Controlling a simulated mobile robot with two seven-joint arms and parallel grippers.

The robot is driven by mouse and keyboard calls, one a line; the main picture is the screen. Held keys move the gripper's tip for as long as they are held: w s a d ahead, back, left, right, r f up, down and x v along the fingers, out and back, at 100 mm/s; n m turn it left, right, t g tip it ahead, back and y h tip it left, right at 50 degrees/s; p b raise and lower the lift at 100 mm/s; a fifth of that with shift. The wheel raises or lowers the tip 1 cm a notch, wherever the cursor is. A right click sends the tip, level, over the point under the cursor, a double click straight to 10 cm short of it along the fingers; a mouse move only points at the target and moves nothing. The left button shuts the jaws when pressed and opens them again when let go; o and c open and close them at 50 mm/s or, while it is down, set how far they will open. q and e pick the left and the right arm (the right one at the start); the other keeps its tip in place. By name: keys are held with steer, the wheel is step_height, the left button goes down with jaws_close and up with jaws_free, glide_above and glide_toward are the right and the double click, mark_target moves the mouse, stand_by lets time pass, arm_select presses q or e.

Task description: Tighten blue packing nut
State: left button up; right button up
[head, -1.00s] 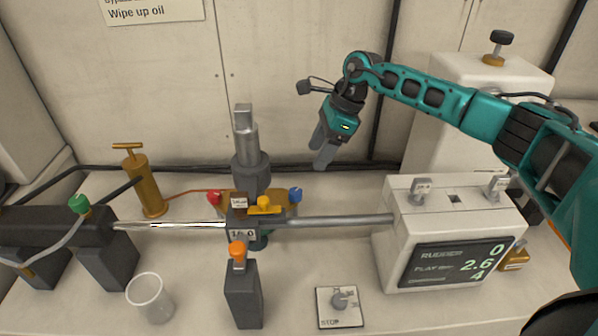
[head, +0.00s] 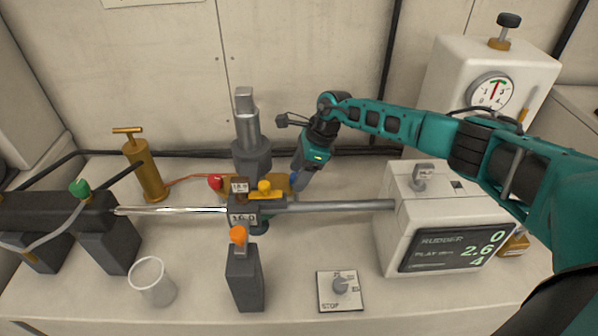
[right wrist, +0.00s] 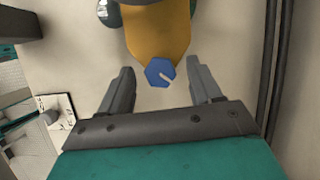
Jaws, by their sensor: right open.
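The blue packing nut (right wrist: 160,72) is a blue hexagon with a pale line on its face, at the end of a brass-yellow body (right wrist: 157,30) in the right wrist view. My right gripper (right wrist: 160,95) is open, with one finger on each side of the nut and a gap to both. In the head view my right gripper (head: 297,182) is at the right end of the brass body, and only a little blue shows beside its fingertips. I cannot tell from these views how deep the nut sits between the fingers. My left gripper is not in view.
A steel rod (head: 340,206) runs right to a white box with a rudder display (head: 455,250). A clear cup (head: 152,281) and brass pump (head: 146,170) stand left.

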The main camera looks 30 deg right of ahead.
steer(key=shift+f, duration=0.15)
steer(key=shift+c, duration=0.2)
steer(key=c, duration=1)
